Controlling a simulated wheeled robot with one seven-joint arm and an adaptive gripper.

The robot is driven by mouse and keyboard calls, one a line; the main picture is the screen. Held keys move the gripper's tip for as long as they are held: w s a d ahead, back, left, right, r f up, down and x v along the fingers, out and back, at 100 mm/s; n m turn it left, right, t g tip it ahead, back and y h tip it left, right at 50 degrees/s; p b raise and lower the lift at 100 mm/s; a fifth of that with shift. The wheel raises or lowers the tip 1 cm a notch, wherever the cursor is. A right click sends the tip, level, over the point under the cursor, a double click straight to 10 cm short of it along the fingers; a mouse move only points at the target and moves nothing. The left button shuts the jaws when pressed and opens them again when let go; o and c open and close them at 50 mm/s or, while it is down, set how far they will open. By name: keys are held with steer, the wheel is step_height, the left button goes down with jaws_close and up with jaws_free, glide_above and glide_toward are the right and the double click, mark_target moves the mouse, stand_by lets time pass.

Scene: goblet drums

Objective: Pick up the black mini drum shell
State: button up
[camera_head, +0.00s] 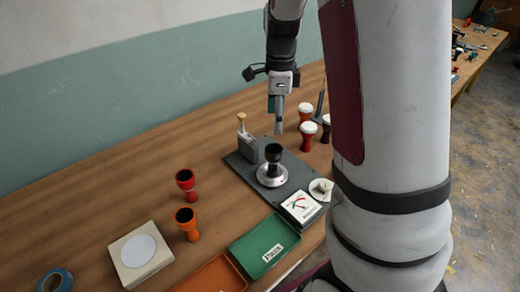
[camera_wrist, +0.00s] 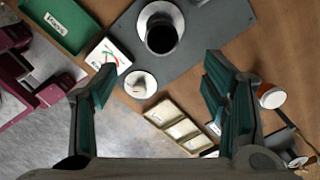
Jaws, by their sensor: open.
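The black mini drum shell (camera_head: 273,153) is a small goblet shape. It stands upright on a round silver base (camera_head: 272,179) on the dark grey board. In the wrist view the black mini drum shell (camera_wrist: 161,39) shows its dark open mouth near the top of the picture. My gripper (camera_head: 279,125) hangs above the board, a little above the shell and apart from it. In the wrist view my gripper (camera_wrist: 160,74) is open and empty, with its green-padded fingers wide apart. The shell lies beyond the fingertips there.
A red shell (camera_head: 186,182) and an orange shell (camera_head: 187,220) stand left of the board. A post with a wooden knob (camera_head: 241,118) stands on the board. White-topped drums (camera_head: 308,130) stand at its right. A gauge (camera_head: 300,207) and green tray (camera_head: 264,247) are in front.

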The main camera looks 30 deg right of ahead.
mark_target(274, 149)
step_height(274, 149, down, 14)
steer(key=shift+w+a+r, duration=0.1)
steer(key=shift+w, duration=0.05)
steer(key=c, duration=1.4)
